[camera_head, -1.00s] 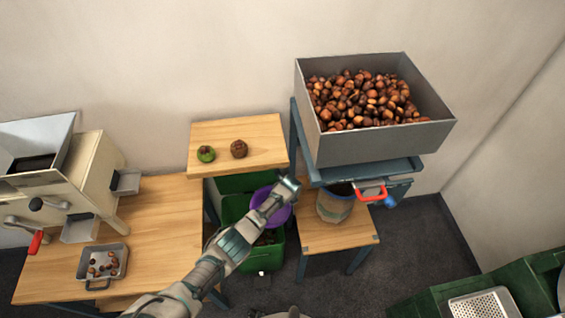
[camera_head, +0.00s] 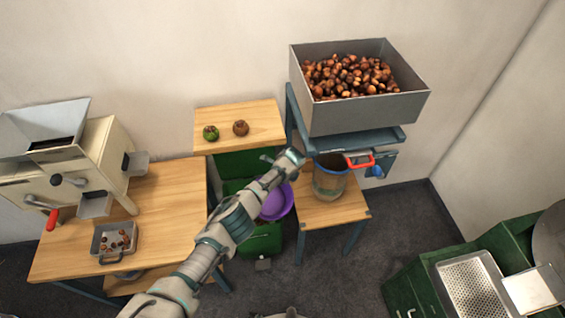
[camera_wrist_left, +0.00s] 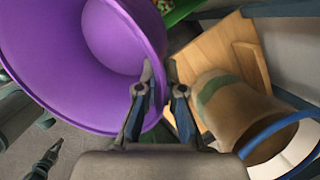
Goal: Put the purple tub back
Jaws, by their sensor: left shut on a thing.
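The purple tub (camera_head: 279,204) is in front of and partly over a green crate (camera_head: 262,244), below the small wooden table. My left arm hides part of it in the head view. My left gripper (camera_head: 292,158) is shut on its rim; in the left wrist view the fingers (camera_wrist_left: 160,92) pinch the rim at the tub's right side. The tub's smooth inside (camera_wrist_left: 105,45) shows no contents there.
A bucket (camera_head: 330,184) stands on a low wooden stand (camera_head: 335,211), close right of my left gripper, beneath the hopper of chestnuts (camera_head: 365,112). A small table (camera_head: 265,115) holds a green and a brown round thing. A workbench (camera_head: 165,215) is at left. Open floor lies in front.

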